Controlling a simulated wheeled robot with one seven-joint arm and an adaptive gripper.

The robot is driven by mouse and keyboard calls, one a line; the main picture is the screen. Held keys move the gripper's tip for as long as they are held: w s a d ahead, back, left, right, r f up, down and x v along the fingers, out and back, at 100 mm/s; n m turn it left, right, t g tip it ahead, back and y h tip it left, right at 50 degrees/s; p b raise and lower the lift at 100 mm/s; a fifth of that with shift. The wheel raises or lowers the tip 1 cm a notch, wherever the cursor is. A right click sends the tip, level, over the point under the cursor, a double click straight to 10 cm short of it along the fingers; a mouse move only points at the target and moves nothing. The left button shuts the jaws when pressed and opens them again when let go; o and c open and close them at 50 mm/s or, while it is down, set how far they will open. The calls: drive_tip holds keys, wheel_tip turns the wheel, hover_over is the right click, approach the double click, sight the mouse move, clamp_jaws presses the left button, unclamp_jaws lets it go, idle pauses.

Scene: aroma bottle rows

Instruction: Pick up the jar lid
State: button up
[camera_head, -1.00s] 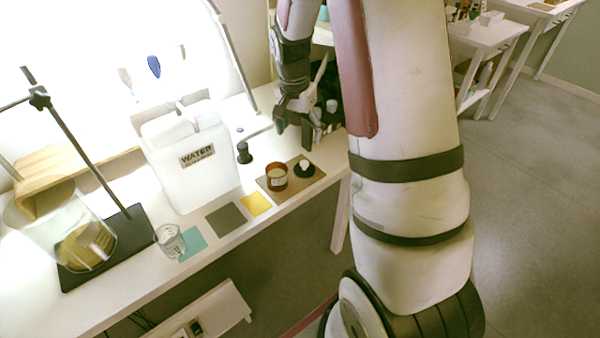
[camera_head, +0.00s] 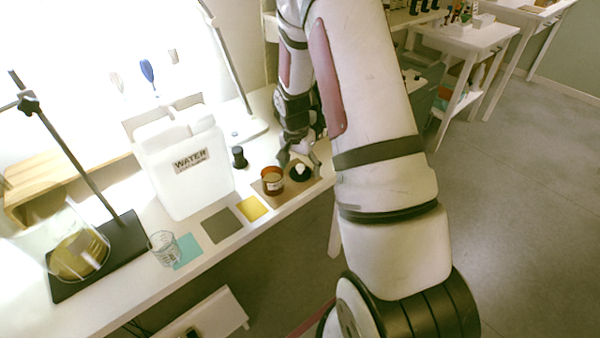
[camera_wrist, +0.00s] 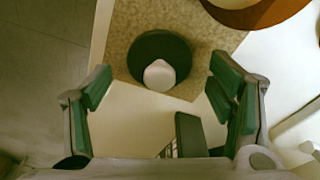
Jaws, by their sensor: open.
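The jar lid (camera_head: 300,172) is a dark disc with a pale round knob, lying on a brown mat (camera_head: 284,194) at the right end of the white table. In the wrist view the lid (camera_wrist: 160,52) lies just beyond and between the fingertips, its pale knob toward me. My gripper (camera_head: 302,155) is at the lid's far side in the head view, low over the table. In the wrist view my gripper (camera_wrist: 160,88) is open, its green-padded fingers spread to both sides and holding nothing. Whether the fingertips are level with the knob I cannot tell.
An amber jar (camera_head: 272,181) stands on the mat right beside the lid. A small dark bottle (camera_head: 239,157), a white water container (camera_head: 186,165) and a glass beaker (camera_head: 164,248) stand further left. The table's front edge runs close to the mat.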

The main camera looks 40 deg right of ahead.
drive_tip(key=shift+f, duration=0.25)
drive_tip(key=c, duration=1.1)
drive_tip(key=shift+r, duration=0.15)
